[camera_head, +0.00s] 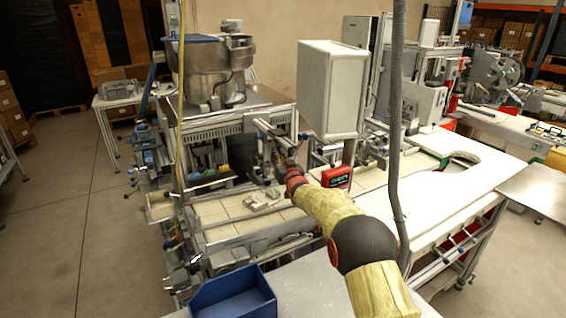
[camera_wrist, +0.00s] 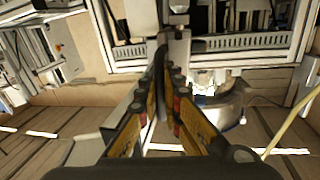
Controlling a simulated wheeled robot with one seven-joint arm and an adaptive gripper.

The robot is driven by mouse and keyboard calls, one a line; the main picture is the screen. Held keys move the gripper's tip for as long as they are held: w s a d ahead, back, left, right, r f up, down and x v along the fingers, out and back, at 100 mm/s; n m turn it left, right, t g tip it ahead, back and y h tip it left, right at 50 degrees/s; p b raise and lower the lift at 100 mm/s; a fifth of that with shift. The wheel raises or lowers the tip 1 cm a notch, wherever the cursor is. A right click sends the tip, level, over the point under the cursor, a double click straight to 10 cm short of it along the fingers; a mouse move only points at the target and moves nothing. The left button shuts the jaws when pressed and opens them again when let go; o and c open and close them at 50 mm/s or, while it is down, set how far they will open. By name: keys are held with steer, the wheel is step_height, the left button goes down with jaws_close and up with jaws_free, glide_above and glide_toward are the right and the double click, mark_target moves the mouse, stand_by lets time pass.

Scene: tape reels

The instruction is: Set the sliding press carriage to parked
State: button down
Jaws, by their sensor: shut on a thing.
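The press carriage (camera_head: 268,141) appears to be the grey metal assembly at the front of the machine frame in the head view, just beyond my gripper (camera_head: 281,160). In the wrist view my gripper (camera_wrist: 167,82) has its two dark, yellow-marked fingers closed in on a narrow grey metal part (camera_wrist: 161,108). This part seems to belong to the carriage, but the fingers hide much of it. The carriage's rail and its position along it cannot be made out clearly.
A large steel mixing bowl (camera_head: 212,72) stands on the machine. A white cabinet (camera_head: 330,88) and a grey hanging hose (camera_head: 395,120) are close to my arm. A red box (camera_head: 337,177) sits right of the gripper. A blue bin (camera_head: 233,295) is in front.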

steer(key=shift+w+a+r, duration=0.1)
steer(key=shift+w+a, duration=0.1)
steer(key=shift+w, duration=0.15)
steer(key=shift+w+a, duration=0.25)
steer(key=shift+w, duration=0.1)
steer(key=c, duration=2)
jaws_free()
steer(key=shift+s, duration=0.1)
steer(key=v, duration=1.2)
steer(key=shift+o, duration=0.2)
